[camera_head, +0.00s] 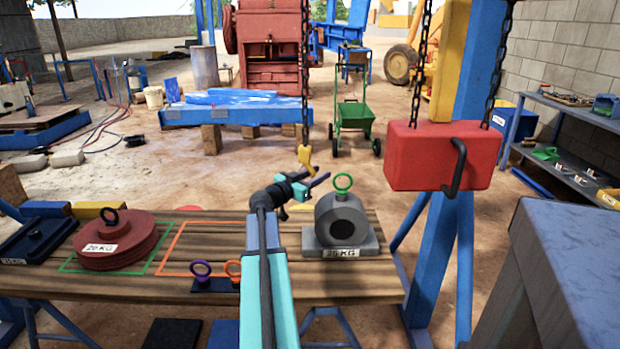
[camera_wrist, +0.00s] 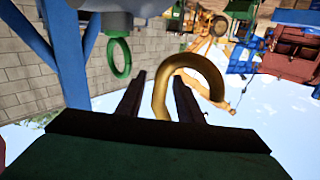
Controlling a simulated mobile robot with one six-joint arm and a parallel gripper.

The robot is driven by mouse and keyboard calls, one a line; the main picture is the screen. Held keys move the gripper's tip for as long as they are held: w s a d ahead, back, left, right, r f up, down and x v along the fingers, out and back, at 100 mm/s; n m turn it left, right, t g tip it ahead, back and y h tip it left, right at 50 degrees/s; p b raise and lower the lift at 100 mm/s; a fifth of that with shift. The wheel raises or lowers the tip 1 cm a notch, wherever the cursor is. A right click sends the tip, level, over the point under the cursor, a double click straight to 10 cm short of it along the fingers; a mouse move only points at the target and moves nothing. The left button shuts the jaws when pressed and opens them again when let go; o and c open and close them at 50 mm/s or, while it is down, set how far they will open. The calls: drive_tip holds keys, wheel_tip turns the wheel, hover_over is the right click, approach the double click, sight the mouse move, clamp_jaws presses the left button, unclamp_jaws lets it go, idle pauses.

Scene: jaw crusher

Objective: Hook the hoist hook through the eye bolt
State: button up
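The gold hoist hook (camera_head: 305,158) hangs on a dark chain, just above my gripper in the head view. In the wrist view, which looks upside down, the hook (camera_wrist: 190,72) shows with its shank between my two dark fingers and its bend curving across the right one. My gripper (camera_head: 322,180) has its fingers apart, with gaps beside the shank; I see no grip on it. The green eye bolt (camera_head: 343,183) stands upright on the grey 25 KG motor (camera_head: 365,242), right of my gripper. Its ring (camera_wrist: 120,58) is empty and apart from the hook.
The motor stands on a wooden bench (camera_head: 190,282). A red hoist block (camera_head: 440,158) hangs at right, before a blue post (camera_head: 462,250).

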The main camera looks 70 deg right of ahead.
drive_tip(key=shift+x, duration=0.75)
clamp_jaws()
idle(1.0)
